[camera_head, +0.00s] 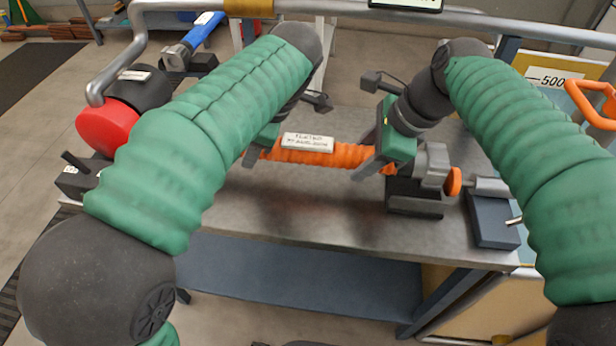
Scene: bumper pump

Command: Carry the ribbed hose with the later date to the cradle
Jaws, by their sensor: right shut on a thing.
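An orange ribbed hose (335,155) lies across the middle, above the metal bench, with a white label (307,142) near its left end. The label seems to read a test date in August; the year is too small to be sure of. My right gripper (374,166) is shut on the hose near its right end. My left gripper (256,154) is at the hose's left end, mostly hidden behind my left arm, so its jaws cannot be read. A blue hose (204,30) with a white tag lies at the back left. I cannot tell which thing is the cradle.
The metal bench top (310,215) is clear in front of the hose. A grey fitting with an orange disc (454,182) sits on a dark block (415,198) at right. A red-ended black cylinder (106,128) is at left. A grey rail (480,22) crosses the back.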

